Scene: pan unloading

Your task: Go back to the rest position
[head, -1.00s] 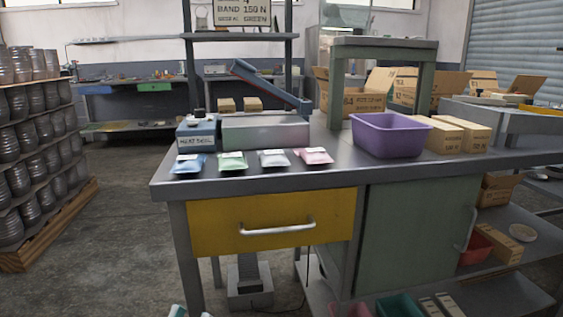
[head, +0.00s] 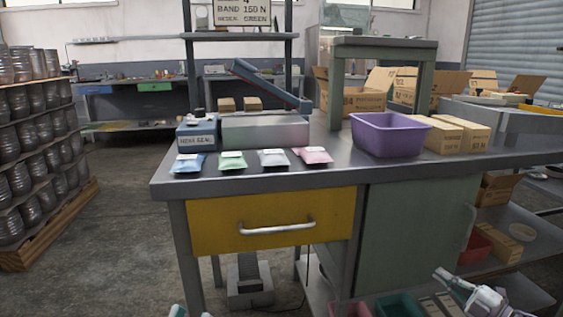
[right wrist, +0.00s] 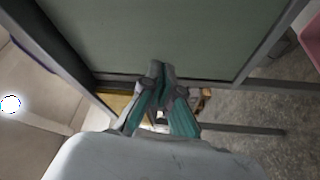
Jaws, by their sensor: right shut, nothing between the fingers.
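My right gripper (head: 442,274) shows at the bottom right of the head view, low in front of the bench's green door. In the right wrist view its teal fingers (right wrist: 160,75) meet at the tips, shut with nothing between them. The green door panel (right wrist: 150,35) is beyond them there. A small teal and white part of my left gripper (head: 178,311) shows at the bottom edge of the head view; the rest of it is out of frame.
The bench (head: 300,180) carries several packets, a grey box (head: 265,131), a purple bin (head: 388,138) and cartons (head: 460,135). The yellow drawer (head: 270,222) is closed. Shelves with bins lie low right. Open floor (head: 110,240) lies left, beside a jar rack (head: 40,150).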

